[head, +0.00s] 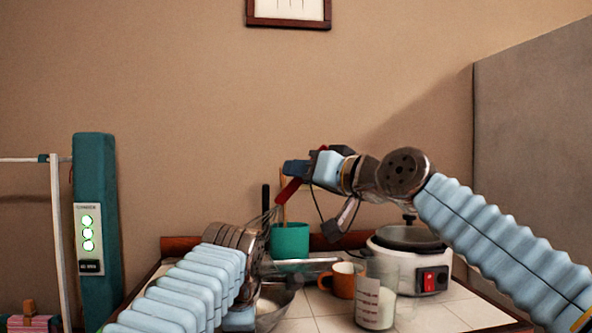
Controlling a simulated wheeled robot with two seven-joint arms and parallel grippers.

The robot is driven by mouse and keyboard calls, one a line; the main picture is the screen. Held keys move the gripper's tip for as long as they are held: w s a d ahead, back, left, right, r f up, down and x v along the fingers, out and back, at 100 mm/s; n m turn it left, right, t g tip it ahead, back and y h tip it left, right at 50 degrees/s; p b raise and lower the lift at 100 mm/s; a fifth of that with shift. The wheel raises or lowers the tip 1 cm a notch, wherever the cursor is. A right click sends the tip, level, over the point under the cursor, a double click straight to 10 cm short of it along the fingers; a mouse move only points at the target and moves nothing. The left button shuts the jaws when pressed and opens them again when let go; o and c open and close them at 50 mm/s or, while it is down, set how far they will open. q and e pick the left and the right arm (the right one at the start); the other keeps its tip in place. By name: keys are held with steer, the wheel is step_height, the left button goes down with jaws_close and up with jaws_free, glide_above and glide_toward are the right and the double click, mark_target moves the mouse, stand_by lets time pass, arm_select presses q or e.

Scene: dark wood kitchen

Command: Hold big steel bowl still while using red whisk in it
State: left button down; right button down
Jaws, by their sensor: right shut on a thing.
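The big steel bowl (284,308) sits on the table at the lower middle, partly hidden behind my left arm. Something pale shows inside it. The red whisk (288,191) is held in the air above and behind the bowl, tilted, with its red handle up and its wires down to the left. My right gripper (304,170) is shut on the whisk's handle. My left gripper (240,318) is at the bowl's left side. Its fingers are mostly hidden, so I cannot tell whether it grips the rim.
A teal pot (290,242) with utensils stands behind the bowl. An orange mug (343,282) and a measuring cup (376,300) with white contents stand right of it. A white cooker (412,262) is farther right. A grey panel (535,150) rises at the right.

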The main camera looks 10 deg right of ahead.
step_height(320, 180, down, 11)
stand_by(0.9)
steer(key=shift+w+f, duration=0.1)
steer(key=shift+w, duration=0.05)
